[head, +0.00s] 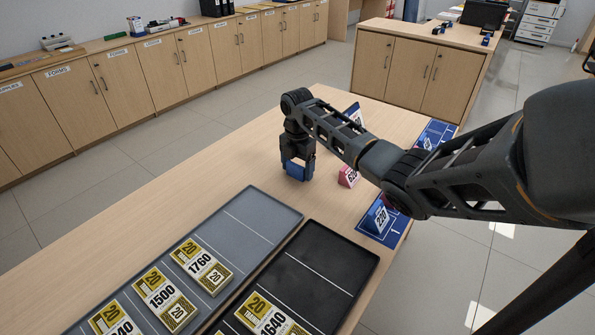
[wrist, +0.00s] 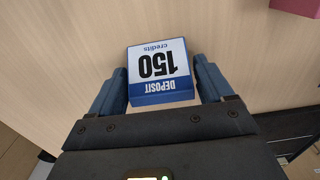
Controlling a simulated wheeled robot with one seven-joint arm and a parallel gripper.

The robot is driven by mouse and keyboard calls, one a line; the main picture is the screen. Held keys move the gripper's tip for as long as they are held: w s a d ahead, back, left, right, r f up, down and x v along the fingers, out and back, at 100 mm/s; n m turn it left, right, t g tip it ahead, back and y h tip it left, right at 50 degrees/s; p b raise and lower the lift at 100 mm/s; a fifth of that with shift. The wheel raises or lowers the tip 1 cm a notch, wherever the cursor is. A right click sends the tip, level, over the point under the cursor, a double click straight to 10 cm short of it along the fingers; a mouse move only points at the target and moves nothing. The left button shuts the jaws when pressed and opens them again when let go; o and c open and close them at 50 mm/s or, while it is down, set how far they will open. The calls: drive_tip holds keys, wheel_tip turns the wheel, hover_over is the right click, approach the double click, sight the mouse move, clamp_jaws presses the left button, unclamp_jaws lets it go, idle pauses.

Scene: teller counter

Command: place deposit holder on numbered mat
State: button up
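The blue deposit holder (wrist: 160,98) has a white face reading DEPOSIT 150 credits, upside down in the wrist view.
A pink 500 holder (head: 347,176) stands just right of my gripper, and another blue holder (head: 354,113) stands behind. A grey tray (head: 262,205) and a black tray (head: 345,262) with yellow number blocks lie in front. Bare counter (head: 205,172) lies to the left.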

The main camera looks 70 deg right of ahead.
drive_tip(key=c, duration=0.8)
